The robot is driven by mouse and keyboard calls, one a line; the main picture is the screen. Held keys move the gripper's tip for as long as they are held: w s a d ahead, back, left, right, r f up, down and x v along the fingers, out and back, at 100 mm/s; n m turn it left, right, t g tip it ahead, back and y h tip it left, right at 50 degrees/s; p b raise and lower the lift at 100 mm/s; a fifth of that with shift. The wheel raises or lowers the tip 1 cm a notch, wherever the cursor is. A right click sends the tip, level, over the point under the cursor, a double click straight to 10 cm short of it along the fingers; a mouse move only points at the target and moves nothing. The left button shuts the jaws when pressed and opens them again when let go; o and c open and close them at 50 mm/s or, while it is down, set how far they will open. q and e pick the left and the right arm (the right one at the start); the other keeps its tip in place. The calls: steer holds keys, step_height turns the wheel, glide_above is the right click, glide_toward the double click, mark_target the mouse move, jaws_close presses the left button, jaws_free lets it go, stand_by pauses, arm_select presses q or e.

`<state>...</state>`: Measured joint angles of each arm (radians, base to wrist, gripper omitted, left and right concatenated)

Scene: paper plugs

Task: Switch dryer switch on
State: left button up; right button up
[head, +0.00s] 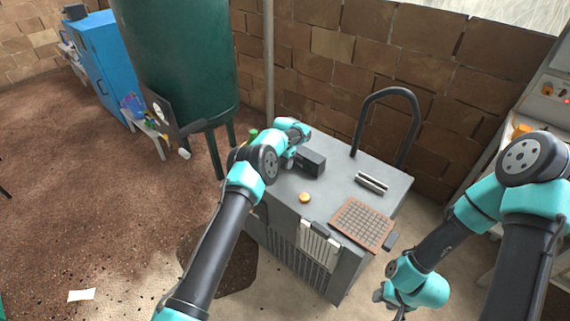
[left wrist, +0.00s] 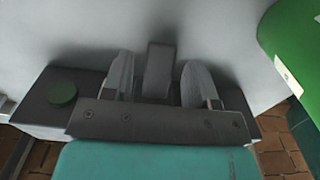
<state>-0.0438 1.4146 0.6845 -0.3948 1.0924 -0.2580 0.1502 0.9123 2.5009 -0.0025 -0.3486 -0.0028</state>
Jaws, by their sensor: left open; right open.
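The grey dryer (head: 340,175) stands in the middle of the head view. A dark box (head: 312,163) sits on its top, partly hidden by my left arm. In the left wrist view, a dark box (left wrist: 38,112) with a round green button (left wrist: 62,92) lies behind my left gripper (left wrist: 160,88). A grey block, which looks like the switch lever (left wrist: 158,68), stands between the two open fingers. I see a small gap on each side; contact cannot be told. My right gripper (head: 385,294) is low beside the dryer's right side, apart from it; its fingertips are small and unclear.
A black hoop handle (head: 387,92), a small slotted bar (head: 371,183), a brown grid (head: 362,223) and an orange knob (head: 305,198) are on the dryer top. A green tank (head: 180,60) stands behind left. A brick wall (head: 330,60) closes the back. The floor at left is open.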

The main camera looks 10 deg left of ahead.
arm_select(q)
steer(key=shift+f, duration=0.9)
steer(key=c, duration=0.6)
